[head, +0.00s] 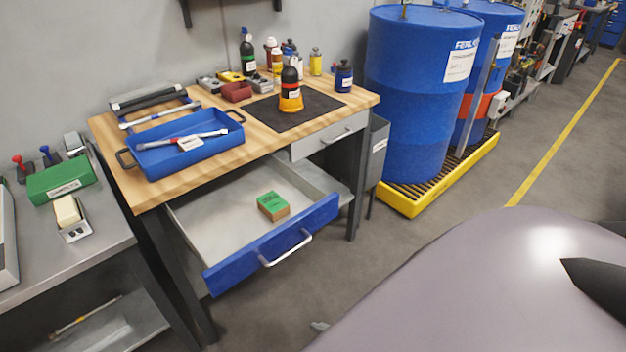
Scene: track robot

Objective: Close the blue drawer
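The blue drawer (230,265) stands pulled well out from under the wooden-topped workbench in the head view. Its blue front panel has a silver bar handle (286,249) and faces toward the lower right. Its grey inside shows, with a small green and brown box (273,206) lying on its floor. Neither of my grippers can be made out in this view. A dark pointed part at the right edge and a large greyish rounded surface at the lower right look like parts of my own body.
The workbench top (225,165) holds a blue tray (190,143), a black mat and several bottles. A grey closed drawer (327,136) sits right of the blue one. Blue barrels (415,90) stand on a yellow-edged pallet (440,190). A metal side table (75,235) is at left. Floor before the drawer is clear.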

